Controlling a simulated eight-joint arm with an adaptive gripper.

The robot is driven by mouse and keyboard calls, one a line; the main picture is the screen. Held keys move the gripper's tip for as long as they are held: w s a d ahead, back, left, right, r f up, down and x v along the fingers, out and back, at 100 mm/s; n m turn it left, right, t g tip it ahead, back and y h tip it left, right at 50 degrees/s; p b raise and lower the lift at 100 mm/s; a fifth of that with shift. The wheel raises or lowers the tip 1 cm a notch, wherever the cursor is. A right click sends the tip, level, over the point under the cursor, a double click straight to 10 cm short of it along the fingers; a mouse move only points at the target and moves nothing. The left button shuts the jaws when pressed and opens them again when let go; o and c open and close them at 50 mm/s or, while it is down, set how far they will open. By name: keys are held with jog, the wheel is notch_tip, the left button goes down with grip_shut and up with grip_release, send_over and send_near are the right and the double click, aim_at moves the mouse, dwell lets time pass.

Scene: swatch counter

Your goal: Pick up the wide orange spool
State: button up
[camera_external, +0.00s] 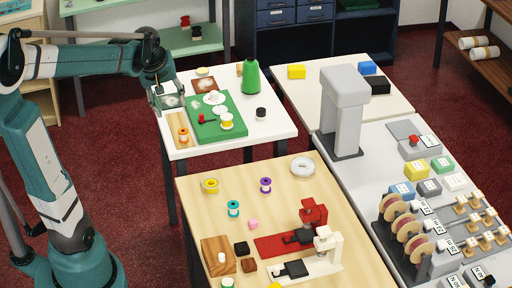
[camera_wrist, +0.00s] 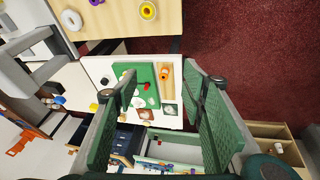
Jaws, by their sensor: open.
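The orange spool (camera_external: 183,135) stands on a narrow wooden board (camera_external: 177,123) at the left edge of the white table. It also shows in the wrist view (camera_wrist: 164,73), small and far off, between my open fingers in the picture. My gripper (camera_external: 166,103) is above the back left part of that table, behind and above the spool, and is not touching it. My gripper's two green fingers (camera_wrist: 160,78) are spread wide in the wrist view with nothing between them.
A green mat (camera_external: 207,133) beside the board carries a yellow spool (camera_external: 226,121), white discs and a red item. The wooden table (camera_external: 200,210) in front holds more spools.

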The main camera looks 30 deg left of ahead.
jog(key=w+a+f+n+g, duration=0.2)
jog(key=w+a+f+n, duration=0.3)
jog(key=w+f, duration=0.5)
jog(key=n+g, duration=0.2)
jog(key=n, duration=0.3)
send_over(183, 131)
notch_tip(183, 131, down, 11)
jog(key=shift+s+d+r+p, duration=0.1)
jog(key=shift+d+p, duration=0.05)
jog(key=shift+p, duration=0.3)
jog(key=shift+w+a+f, duration=0.2)
jog(key=shift+f, duration=0.35)
jog(key=shift+f, duration=1.3)
jog(key=shift+f, duration=0.1)
jog(key=shift+f, duration=2.5)
jog(key=c, duration=0.8)
